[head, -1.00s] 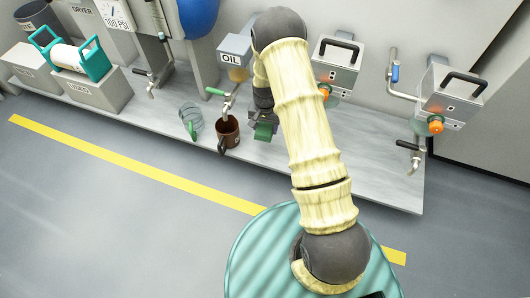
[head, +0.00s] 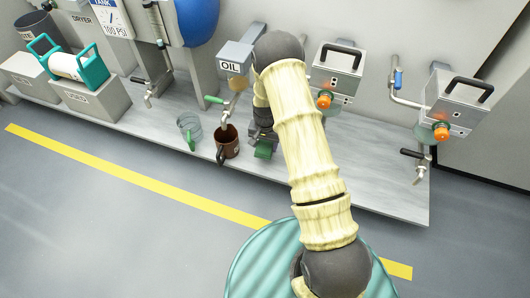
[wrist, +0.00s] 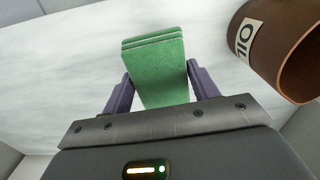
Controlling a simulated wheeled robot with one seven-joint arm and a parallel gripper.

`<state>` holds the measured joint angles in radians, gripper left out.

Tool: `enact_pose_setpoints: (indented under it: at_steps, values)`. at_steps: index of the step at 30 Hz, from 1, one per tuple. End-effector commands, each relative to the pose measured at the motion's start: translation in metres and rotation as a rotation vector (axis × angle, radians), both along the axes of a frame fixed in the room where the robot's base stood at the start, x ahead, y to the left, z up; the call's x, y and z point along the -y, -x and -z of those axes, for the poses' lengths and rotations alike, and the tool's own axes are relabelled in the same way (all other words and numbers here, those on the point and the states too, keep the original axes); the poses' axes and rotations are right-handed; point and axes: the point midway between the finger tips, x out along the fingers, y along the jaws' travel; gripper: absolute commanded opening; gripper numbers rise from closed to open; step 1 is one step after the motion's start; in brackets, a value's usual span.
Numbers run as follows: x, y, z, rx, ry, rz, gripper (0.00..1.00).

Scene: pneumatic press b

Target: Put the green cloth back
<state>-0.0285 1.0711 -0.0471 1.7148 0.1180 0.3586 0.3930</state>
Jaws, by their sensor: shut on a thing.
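The green cloth (wrist: 155,60) is a folded, layered pad between the two purple fingers of my gripper (wrist: 160,88) in the wrist view. My gripper is shut on it. In the head view the green cloth (head: 264,149) shows at the end of my arm, just right of the brown mug, over the grey bench. Most of my gripper is hidden behind the arm there. I cannot tell whether the cloth touches the bench top.
A brown mug (head: 228,143) marked OIL in the wrist view (wrist: 262,40) stands close to the right of the cloth there. A clear jug (head: 188,130) is left of it. Two crates, USED (head: 90,101) and another (head: 32,72), stand at the far left. The bench (head: 380,185) is clear at right.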

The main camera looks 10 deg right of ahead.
Motion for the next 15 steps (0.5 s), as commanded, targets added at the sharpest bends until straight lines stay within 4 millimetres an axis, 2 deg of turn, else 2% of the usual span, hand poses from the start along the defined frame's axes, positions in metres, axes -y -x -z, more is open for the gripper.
enact_pose_setpoints:
  at_steps: [5,12,15]
  values:
    - [0.0,0.0,0.006,0.0,0.0,0.0,0.37]
    - [0.0,0.0,0.041,0.0,0.0,0.0,0.37]
    - [0.0,0.0,0.047,0.001,0.0,0.0,0.37]
